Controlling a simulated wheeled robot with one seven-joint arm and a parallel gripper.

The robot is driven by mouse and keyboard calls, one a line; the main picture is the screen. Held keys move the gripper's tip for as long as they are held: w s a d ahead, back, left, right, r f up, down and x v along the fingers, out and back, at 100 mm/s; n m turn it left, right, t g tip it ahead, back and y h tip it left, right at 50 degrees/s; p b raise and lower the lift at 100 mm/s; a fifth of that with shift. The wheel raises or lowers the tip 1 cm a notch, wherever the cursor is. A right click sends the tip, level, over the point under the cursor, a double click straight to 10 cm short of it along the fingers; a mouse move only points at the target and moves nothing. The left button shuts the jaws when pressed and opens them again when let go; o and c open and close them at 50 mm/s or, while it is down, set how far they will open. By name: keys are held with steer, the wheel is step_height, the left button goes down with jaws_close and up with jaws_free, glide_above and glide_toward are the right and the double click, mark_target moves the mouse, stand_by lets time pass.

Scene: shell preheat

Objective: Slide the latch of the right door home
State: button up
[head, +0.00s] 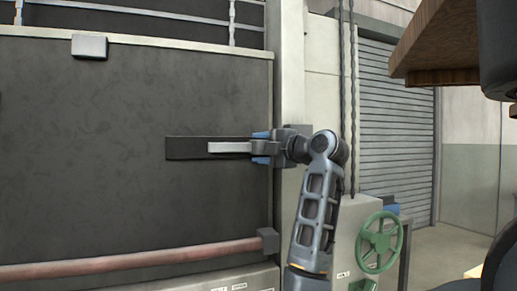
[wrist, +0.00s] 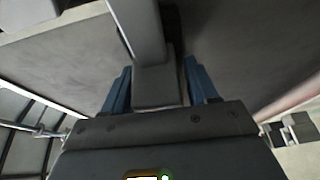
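A large dark door panel (head: 110,110) fills the left of the head view. On its right part is the latch, a dark flat plate (head: 185,148) with a pale bar (head: 228,147) lying level along it. My gripper (head: 261,148) is at the right end of the bar, near the door's right edge, with one blue finger above and one below. In the wrist view the fingers of my gripper (wrist: 158,85) flank a grey block, the latch handle (wrist: 158,86), closely on both sides, and appear shut on it. The bar's far end by the frame is hidden by my gripper.
A pale post (head: 288,75) stands just right of the door. A reddish rail (head: 150,258) crosses the door below the latch. A green handwheel (head: 379,242) stands at lower right. A wooden piece (head: 440,45) hangs into view at upper right.

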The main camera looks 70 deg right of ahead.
steer(key=shift+o, duration=0.7)
steer(key=shift+w+a, duration=0.1)
steer(key=b+v, duration=0.1)
steer(key=v, duration=0.6)
steer(key=shift+s+a+b, duration=0.15)
steer(key=shift+s+b, duration=0.15)
steer(key=shift+s, duration=0.1)
